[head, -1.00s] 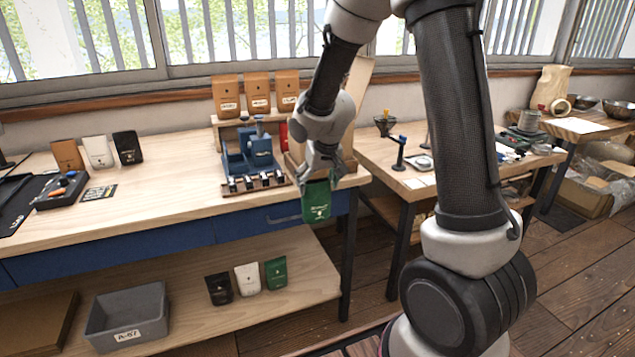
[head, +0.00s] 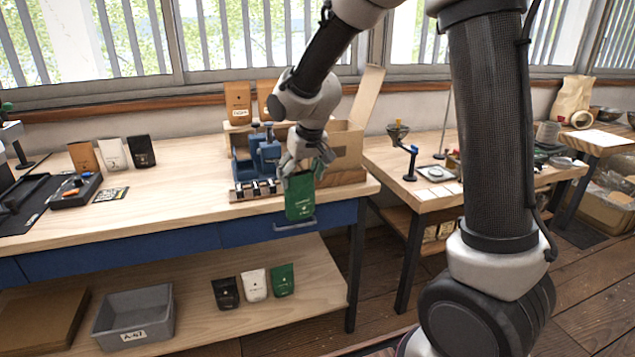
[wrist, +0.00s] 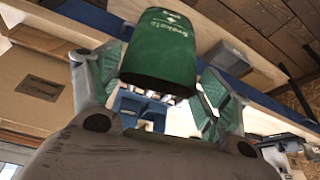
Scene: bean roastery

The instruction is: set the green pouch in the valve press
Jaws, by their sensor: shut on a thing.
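The green pouch (head: 300,203) hangs upright from my gripper (head: 306,170), in front of the bench's front edge. In the wrist view the pouch (wrist: 160,50) is between the two green-padded fingers of my gripper (wrist: 157,85), which is shut on it. The blue valve press (head: 258,152) stands on the bench, behind and to the left of the pouch and apart from it. Part of the press (wrist: 140,106) shows below the pouch in the wrist view; my gripper and the pouch hide the rest there.
A cardboard box (head: 346,150) stands right of the press, partly behind my arm. A rack of small metal clips (head: 255,190) lies before the press. Brown pouches (head: 238,103) stand behind. A second green pouch (head: 283,280) stands on the lower shelf.

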